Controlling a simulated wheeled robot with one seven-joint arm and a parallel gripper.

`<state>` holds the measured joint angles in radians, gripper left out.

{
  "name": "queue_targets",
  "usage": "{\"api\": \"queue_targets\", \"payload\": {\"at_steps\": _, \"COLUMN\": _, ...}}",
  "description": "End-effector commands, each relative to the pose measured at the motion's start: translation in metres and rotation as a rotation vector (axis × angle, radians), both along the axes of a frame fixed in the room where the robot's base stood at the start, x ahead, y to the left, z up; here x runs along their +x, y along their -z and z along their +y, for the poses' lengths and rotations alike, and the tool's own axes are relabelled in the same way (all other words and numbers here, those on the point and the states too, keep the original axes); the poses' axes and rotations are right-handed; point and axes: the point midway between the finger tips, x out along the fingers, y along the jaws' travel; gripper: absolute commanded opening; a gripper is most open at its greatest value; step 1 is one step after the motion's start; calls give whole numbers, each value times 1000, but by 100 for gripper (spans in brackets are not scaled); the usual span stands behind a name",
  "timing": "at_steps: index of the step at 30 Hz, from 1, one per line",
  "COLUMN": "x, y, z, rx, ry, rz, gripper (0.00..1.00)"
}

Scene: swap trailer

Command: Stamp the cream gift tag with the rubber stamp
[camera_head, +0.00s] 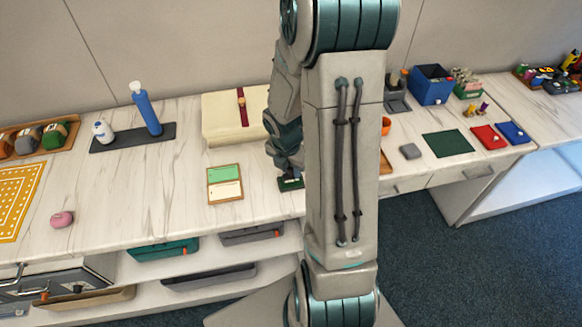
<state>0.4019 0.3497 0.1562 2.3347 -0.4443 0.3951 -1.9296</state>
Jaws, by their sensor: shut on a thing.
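The cream gift tag (228,190) lies flat in the near half of a small wooden tray (211,203). A green tag (223,173) lies in the far half. My gripper (288,172) is just right of the tray, partly hidden by my own arm. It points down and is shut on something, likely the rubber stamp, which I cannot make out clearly. Directly below it is a small dark green item (291,184), perhaps an ink pad, partly hidden by my arm. I cannot tell whether the held thing touches it.
A cream box with a dark red band (242,107) stands behind the tray. A blue bottle (146,110) and white bottle (103,131) stand on a dark mat. A pink object (62,219) lies at left.

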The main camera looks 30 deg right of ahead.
Motion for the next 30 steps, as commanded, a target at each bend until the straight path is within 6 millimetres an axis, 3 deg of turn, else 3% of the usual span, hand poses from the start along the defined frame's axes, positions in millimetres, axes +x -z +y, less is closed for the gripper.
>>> {"api": "queue_targets", "payload": {"at_steps": 30, "x": 0, "y": 7, "z": 0, "rx": 0, "ry": 1, "rz": 0, "gripper": 10}}
